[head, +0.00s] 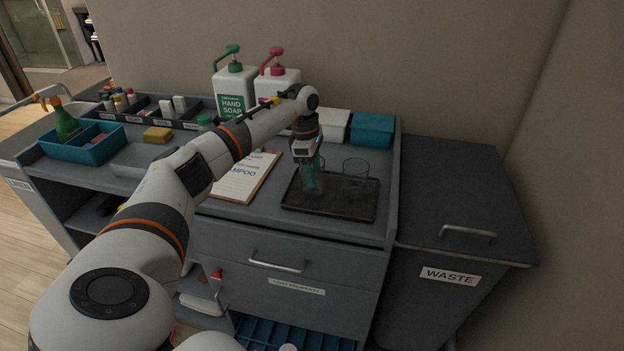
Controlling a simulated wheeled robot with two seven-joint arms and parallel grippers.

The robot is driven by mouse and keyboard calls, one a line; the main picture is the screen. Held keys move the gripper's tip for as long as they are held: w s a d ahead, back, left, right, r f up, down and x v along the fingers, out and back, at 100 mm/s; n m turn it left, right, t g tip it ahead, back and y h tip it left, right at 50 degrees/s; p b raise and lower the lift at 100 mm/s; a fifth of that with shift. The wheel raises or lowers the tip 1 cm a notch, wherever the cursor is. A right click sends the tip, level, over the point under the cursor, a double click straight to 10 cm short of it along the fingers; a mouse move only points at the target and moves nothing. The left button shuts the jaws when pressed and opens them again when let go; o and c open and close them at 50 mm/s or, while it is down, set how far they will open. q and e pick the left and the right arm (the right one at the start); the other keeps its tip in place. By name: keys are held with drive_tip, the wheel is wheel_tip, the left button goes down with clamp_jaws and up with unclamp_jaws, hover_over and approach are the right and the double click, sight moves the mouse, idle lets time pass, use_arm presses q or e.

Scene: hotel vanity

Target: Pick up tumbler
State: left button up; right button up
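A dark tray (330,206) lies on the right part of the cart top. A clear glass tumbler (355,173) stands upright on its right side. A second clear tumbler (319,178) stands to its left, partly hidden by my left gripper. My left gripper (308,184) points down over the tray at this second tumbler. Its teal fingertips overlap the glass in the head view. I cannot tell whether the fingers touch it or how far apart they are. My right gripper is out of view.
A clipboard (240,182) lies left of the tray. Behind are two pump bottles (233,88) (277,84), a white box (333,125) and a teal box (372,130). A teal bin (88,149) and yellow sponge (157,134) are left. A waste bin (450,195) stands right.

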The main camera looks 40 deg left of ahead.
use_arm(q)
drive_tip(key=c, duration=0.5)
drive_tip(key=shift+r, duration=0.15)
